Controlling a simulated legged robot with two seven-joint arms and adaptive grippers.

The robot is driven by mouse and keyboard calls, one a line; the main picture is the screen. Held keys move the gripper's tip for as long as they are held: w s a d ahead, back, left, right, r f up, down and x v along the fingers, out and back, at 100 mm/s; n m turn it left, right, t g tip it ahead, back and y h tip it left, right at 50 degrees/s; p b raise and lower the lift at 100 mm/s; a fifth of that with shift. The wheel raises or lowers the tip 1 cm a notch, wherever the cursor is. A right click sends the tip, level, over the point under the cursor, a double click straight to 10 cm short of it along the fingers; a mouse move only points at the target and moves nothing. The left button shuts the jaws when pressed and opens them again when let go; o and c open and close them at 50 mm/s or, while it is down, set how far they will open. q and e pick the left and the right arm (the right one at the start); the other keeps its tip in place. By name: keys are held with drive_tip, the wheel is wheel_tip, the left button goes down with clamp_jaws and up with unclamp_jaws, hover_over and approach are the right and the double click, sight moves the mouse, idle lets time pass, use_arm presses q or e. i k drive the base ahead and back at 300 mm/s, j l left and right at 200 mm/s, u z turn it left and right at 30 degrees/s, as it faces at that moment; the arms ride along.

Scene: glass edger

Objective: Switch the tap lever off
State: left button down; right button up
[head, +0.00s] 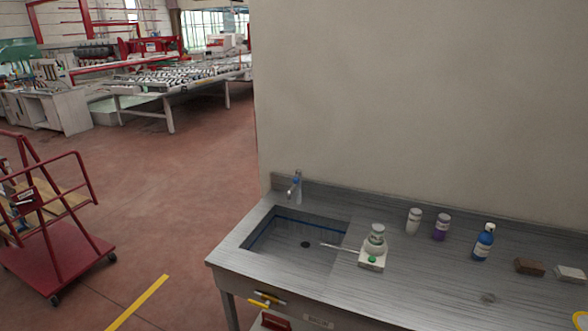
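A small metallic tap (296,188) stands at the back left corner of the sink (300,240), close to the wall. It is small in the head view, and I cannot tell whether its lever is on or off. No water can be made out in the basin, which has a dark drain in its floor. A yellow lever-like part (266,299) shows on the front of the counter below the sink. Neither of my grippers is in view.
On the metal counter (420,290) stand a white-based device (372,258), a white bottle (414,221), a purple jar (441,227), a blue bottle (484,242), a brown block (529,267) and a pale block (570,274). A red trolley (60,255) stands left; floor between is clear.

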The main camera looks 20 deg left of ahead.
sight(299, 172)
drive_tip(key=i+j, duration=1)
drive_tip(key=j, duration=0.2)
